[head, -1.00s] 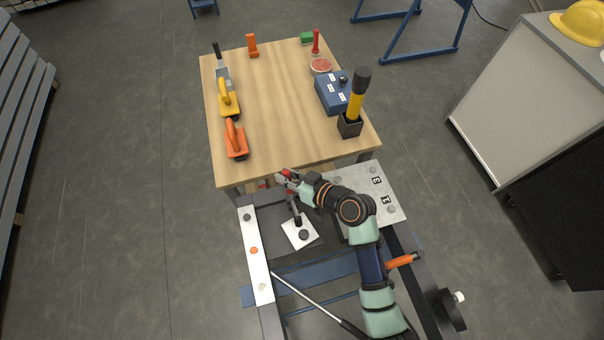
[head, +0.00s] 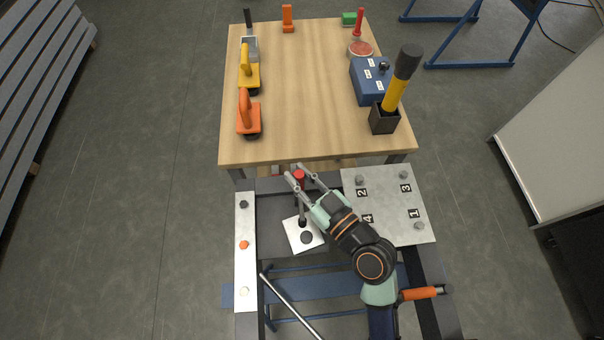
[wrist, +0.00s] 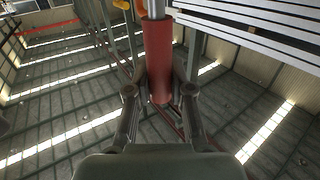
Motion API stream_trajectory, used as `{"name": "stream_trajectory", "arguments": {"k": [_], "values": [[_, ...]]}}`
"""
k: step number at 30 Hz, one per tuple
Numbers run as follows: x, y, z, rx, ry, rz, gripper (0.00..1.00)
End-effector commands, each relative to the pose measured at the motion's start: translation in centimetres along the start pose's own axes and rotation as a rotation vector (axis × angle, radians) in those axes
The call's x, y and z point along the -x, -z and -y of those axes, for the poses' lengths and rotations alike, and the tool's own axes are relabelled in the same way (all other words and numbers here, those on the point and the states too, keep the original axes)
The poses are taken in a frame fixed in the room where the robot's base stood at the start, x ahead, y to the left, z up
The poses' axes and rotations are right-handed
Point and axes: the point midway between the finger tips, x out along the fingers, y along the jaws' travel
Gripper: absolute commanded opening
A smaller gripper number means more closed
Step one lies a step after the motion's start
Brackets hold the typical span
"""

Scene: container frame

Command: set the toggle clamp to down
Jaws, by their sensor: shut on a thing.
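The toggle clamp has a white base plate (head: 296,239) on the dark frame, with a dark arm rising from it to a red handle (head: 299,175). The handle stands up from the base in the head view. My gripper (head: 295,173) reaches in from the lower right, with its two fingers on either side of the handle. In the wrist view the red handle (wrist: 158,60) runs between the fingertips, and my gripper (wrist: 159,83) is shut on it. The lower clamp linkage is partly hidden by my gripper in the head view.
A grey plate (head: 392,210) with numbered bolts lies right of the clamp. A white strip (head: 245,265) with bolts lies left. The wooden table (head: 310,100) beyond carries tools, a blue box (head: 368,82) and a mallet in a black holder (head: 384,119).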

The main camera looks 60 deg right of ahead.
Motion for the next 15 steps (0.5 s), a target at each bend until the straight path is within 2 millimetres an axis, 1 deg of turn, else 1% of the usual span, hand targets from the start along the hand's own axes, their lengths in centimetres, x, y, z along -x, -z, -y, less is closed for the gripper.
{"name": "stream_trajectory", "arguments": {"k": [7, 8, 9, 12, 15], "values": [[-0.01, 0.13, -0.04, 0.001, -0.001, -0.002, 0.00], [-0.01, 0.13, -0.04, 0.001, -0.001, -0.002, 0.26], [-0.02, 0.12, -0.04, 0.001, -0.001, -0.002, 0.33], [-0.02, 0.09, -0.03, 0.000, -0.001, -0.002, 0.47], [-0.02, 0.06, -0.03, 0.000, 0.000, -0.001, 0.47]]}}
